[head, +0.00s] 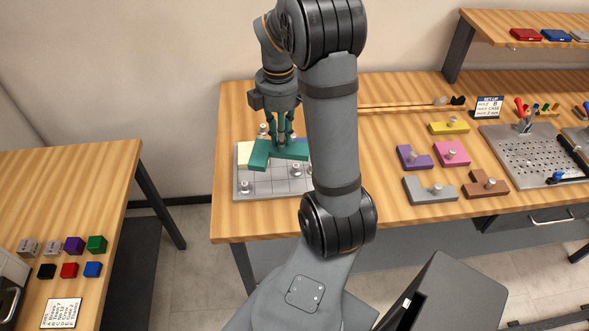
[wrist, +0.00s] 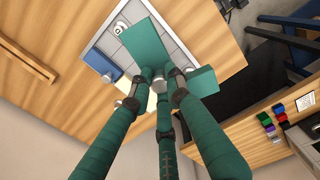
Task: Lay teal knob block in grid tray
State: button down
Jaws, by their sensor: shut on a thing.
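My gripper (head: 283,138) is shut on the knob of the teal block (head: 262,156), over the grid tray (head: 262,197). In the wrist view the teal block (wrist: 152,45) spans the tray, and one arm of it reaches past the tray's edge. The gripper (wrist: 160,82) has its fingers around the silver knob. The tray (wrist: 176,46) holds a cream block (head: 245,150) and, in the wrist view, a blue block (wrist: 102,62). The teal block looks raised above the tray, but its exact height cannot be told. My arm hides the tray's right side in the head view.
Yellow (head: 449,128), purple (head: 414,158), pink (head: 452,154), grey (head: 428,191) and brown (head: 486,188) knob blocks lie on the table to the right. A perforated metal plate (head: 520,150) lies beyond them. Small cubes (head: 74,245) lie on the left table.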

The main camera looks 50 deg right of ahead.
jog(key=s+d+f+n, duration=0.2)
jog(key=s+d+n, duration=0.1)
jog(key=s+d, duration=0.55)
jog(key=w+f, duration=0.2)
jog(key=w, duration=0.1)
jog(key=w+f+p, duration=0.1)
jog(key=w+f, duration=0.1)
jog(key=w, duration=0.2)
jog(key=w+d+f, duration=0.1)
jog(key=w+f, duration=0.1)
jog(key=w, duration=0.2)
jog(key=shift+f+p, duration=0.3)
jog(key=shift+f, duration=0.05)
jog(key=shift+w+f, duration=0.15)
jog(key=shift+f+p, duration=0.5)
jog(key=shift+f, duration=1.5)
jog(key=shift+f, duration=0.15)
jog(key=c, duration=2.1)
grip_release()
jog(key=o, duration=0.4)
